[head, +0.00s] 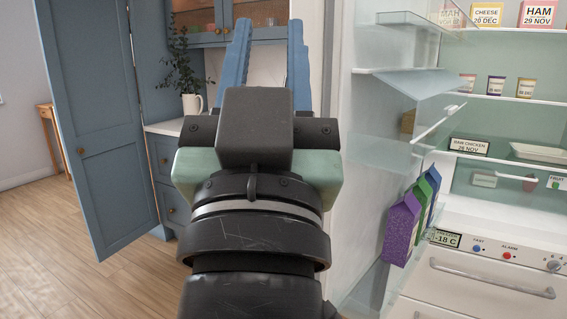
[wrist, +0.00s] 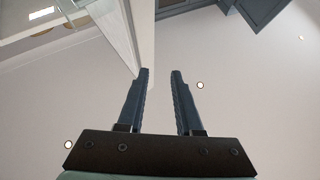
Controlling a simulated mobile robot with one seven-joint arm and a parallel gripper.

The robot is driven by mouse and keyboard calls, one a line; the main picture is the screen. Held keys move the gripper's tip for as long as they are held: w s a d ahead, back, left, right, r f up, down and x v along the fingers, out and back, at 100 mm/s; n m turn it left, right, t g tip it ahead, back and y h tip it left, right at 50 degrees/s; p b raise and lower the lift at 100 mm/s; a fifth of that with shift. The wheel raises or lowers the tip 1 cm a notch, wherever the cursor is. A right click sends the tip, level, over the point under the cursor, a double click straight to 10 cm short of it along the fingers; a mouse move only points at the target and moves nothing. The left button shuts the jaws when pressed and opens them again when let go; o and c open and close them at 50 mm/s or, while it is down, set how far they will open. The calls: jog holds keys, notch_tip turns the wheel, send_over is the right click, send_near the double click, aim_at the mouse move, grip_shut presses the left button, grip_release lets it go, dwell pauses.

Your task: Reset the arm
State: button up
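My gripper (head: 268,62) is raised in the middle of the head view, its two blue fingers pointing up and apart. The wrist view shows the same gripper (wrist: 160,78) with a clear gap between the fingers and nothing between them. Part of my arm fills the lower middle of the head view and hides what is behind it. The wrist view faces the white ceiling (wrist: 235,100), with the fridge's edge close by the left finger in the picture.
An open fridge (head: 345,130) with glass shelves stands at the right. Purple, green and blue cartons (head: 401,228) stand in its door area. A blue cupboard door (head: 100,130) hangs open at the left. A plant in a white jug (head: 192,104) stands on the counter. Wooden floor (head: 40,250) is clear at lower left.

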jog(key=s+d+r+t, duration=0.2)
jog(key=s, duration=0.3)
notch_tip(320, 180, up, 21)
jog(key=a+p, duration=0.1)
jog(key=p, duration=2)
jog(key=shift+w+n, duration=0.3)
jog(key=shift+w, duration=0.1)
jog(key=shift+f, duration=0.15)
